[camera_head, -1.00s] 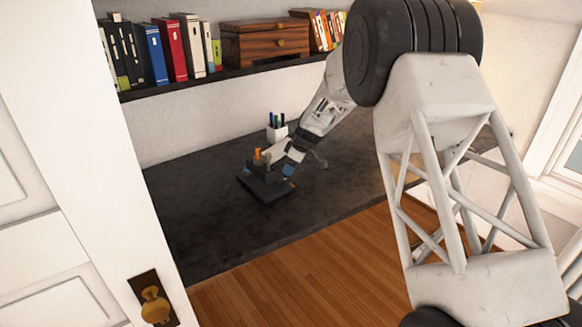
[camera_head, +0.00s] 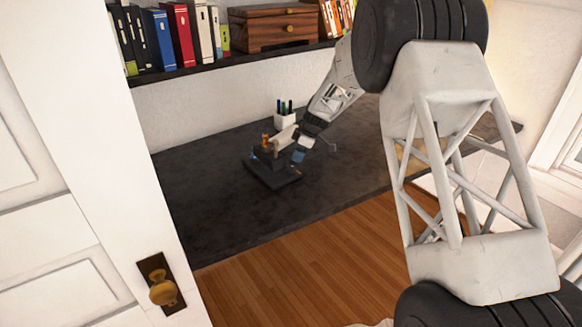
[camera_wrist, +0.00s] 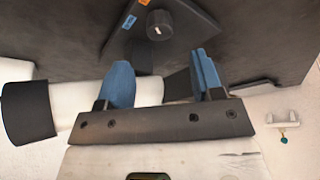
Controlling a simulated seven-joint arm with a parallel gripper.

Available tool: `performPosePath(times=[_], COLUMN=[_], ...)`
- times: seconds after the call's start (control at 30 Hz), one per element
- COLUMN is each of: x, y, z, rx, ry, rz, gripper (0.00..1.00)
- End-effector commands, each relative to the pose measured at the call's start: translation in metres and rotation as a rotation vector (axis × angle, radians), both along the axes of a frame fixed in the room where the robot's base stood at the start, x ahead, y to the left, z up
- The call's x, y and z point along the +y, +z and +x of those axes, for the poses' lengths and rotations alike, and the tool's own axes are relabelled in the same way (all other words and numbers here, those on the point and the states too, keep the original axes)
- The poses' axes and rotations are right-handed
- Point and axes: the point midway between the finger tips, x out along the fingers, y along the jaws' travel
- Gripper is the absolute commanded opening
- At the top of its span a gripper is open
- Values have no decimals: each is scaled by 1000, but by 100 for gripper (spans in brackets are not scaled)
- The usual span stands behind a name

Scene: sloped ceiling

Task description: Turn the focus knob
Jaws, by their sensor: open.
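A dark device stands on the desk, with a flat black base (camera_head: 272,176) and an orange-tipped upper part (camera_head: 265,139). In the wrist view a round dark knob (camera_wrist: 159,25) with a small pale mark sits on a dark plate beside an orange and a blue label. My gripper (camera_wrist: 162,82) has two blue fingertips, spread apart and empty. The knob lies ahead of the fingers, roughly between them sideways, and they do not touch it. In the head view my gripper (camera_head: 300,155) is just right of the device; the knob cannot be made out there.
A white tube (camera_wrist: 62,102) with a black end lies behind the fingers in the wrist view. A white pen cup (camera_head: 285,121) stands behind the device. The dark desk (camera_head: 205,205) is clear at left. A shelf of books (camera_head: 183,38) hangs above; a white door (camera_head: 75,160) is at left.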

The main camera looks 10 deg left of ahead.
Motion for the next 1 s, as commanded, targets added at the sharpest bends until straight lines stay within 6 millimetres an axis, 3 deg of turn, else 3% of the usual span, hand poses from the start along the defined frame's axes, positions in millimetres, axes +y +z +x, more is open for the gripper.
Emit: performPosePath(times=[0.6,1.0], x=[24,29], y=[-59,-69], z=[0,0], rx=[1,0], ry=[-1,-1], rz=[-1,0], gripper=[61,61])
